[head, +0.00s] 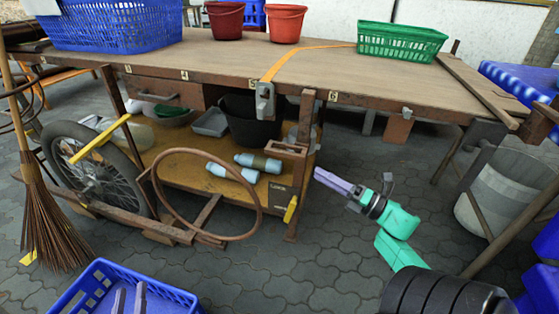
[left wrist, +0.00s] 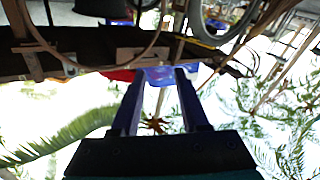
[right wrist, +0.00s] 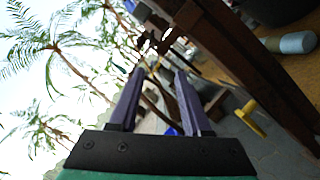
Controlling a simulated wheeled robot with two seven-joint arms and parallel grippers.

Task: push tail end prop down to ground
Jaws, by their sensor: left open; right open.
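I cannot tell for sure which part is the tail end prop. A rusty post (head: 301,130) stands under the cart's front edge, with a small yellow handle (head: 290,208) low beside it; that handle also shows in the right wrist view (right wrist: 250,118). A short wooden block (head: 398,129) hangs under the cart top further right. My right gripper (head: 318,175) is open and empty, right of the post and apart from it. My left gripper (head: 129,292) is open and empty, over the front blue basket at the bottom left.
The cart top (head: 210,58) carries a blue basket (head: 115,25), red buckets (head: 285,24) and a green basket (head: 400,42). A spoked wheel (head: 100,178), a rusty ring (head: 250,225) and a broom (head: 45,200) stand left. Paved floor (head: 330,250) is clear in the middle.

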